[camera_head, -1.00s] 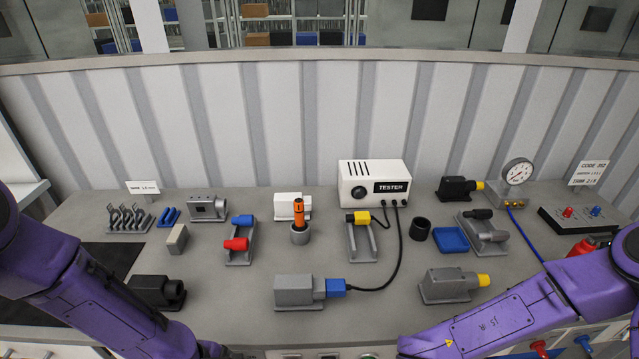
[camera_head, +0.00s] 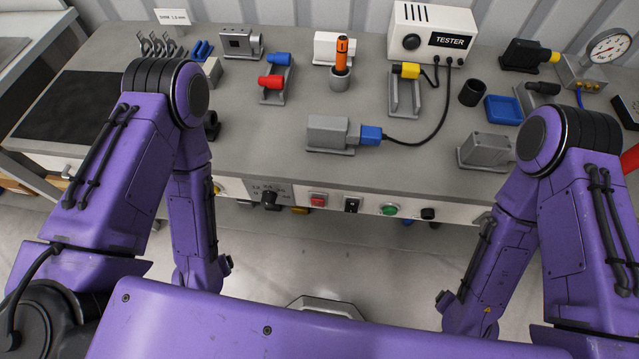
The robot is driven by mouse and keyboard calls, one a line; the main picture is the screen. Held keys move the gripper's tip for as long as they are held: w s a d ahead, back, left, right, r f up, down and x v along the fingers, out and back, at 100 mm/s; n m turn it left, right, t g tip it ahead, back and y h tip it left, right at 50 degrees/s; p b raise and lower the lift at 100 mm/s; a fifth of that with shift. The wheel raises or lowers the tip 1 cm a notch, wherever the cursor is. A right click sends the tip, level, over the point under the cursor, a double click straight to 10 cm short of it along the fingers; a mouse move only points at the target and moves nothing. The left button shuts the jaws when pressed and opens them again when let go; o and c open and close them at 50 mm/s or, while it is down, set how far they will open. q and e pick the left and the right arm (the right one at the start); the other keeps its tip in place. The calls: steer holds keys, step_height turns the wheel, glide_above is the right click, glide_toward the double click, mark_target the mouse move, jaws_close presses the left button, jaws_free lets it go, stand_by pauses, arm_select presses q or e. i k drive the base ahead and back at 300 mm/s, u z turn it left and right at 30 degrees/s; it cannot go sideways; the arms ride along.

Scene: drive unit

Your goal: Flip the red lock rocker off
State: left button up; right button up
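A red rocker switch (camera_head: 318,200) in a pale surround sits on the front panel of the workbench, just under the tabletop edge, left of the middle. Its tilt and any label are too small to read. My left arm (camera_head: 191,200) hangs down in front of the bench to the left of the rocker. My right arm (camera_head: 493,240) hangs down to its right. Both arms are apart from the rocker, and nothing covers it. Neither gripper shows in the head view.
On the same panel are a black rotary knob (camera_head: 269,199), a black switch (camera_head: 352,205), a green button (camera_head: 389,209) and a black knob (camera_head: 428,214). The benchtop (camera_head: 250,150) above holds a tester (camera_head: 432,32), a grey connector block (camera_head: 328,133) and other fixtures. Floor shows between my arms.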

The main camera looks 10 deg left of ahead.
mark_target(316, 202)
steer(key=u, duration=1.25)
steer(key=k, duration=0.75)
steer(key=z, duration=1.1)
